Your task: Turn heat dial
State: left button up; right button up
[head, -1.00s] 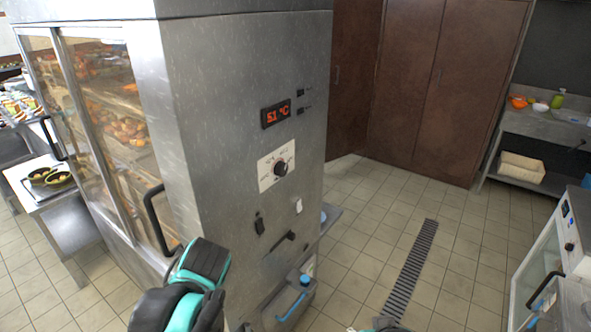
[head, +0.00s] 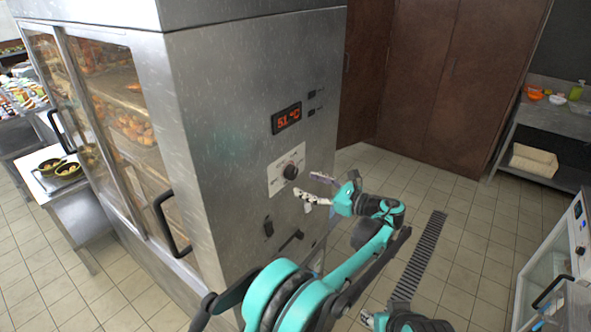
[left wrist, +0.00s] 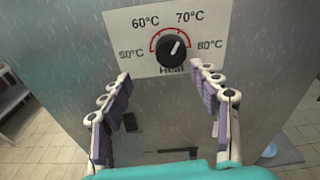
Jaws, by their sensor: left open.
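The heat dial (head: 290,172) is a round black knob on a white plate on the steel cabinet's side panel. In the left wrist view the dial (left wrist: 173,50) is ringed by a red arc and marks from 50°C to 80°C, with "Heat" below. Its white pointer leans up and right, roughly toward 70°C. My left gripper (head: 317,189) is open and empty, just right of and below the dial. In the left wrist view its fingers (left wrist: 160,74) are spread below the dial, apart from it. Part of my right arm shows at the bottom edge; its jaws are not clear.
A red display (head: 286,117) reading 51 °C and small switches sit above the dial. A black switch (head: 268,227) and a lever (head: 291,240) are below it. The glass door's handle (head: 170,224) juts out at left. Floor right of the cabinet is open.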

aim_at(294, 175)
pick_arm(q)
jog(key=shift+m+t+y, duration=0.4)
jog(key=shift+m+y, duration=0.1)
jog(key=w+a, duration=0.2)
jog(key=w, duration=0.1)
jog(key=w+a, duration=0.1)
jog(key=w, duration=0.1)
jog(key=shift+a+f+b, duration=0.2)
jog(key=shift+a+b, duration=0.1)
jog(key=shift+a, duration=0.05)
jog(key=c, duration=1.2)
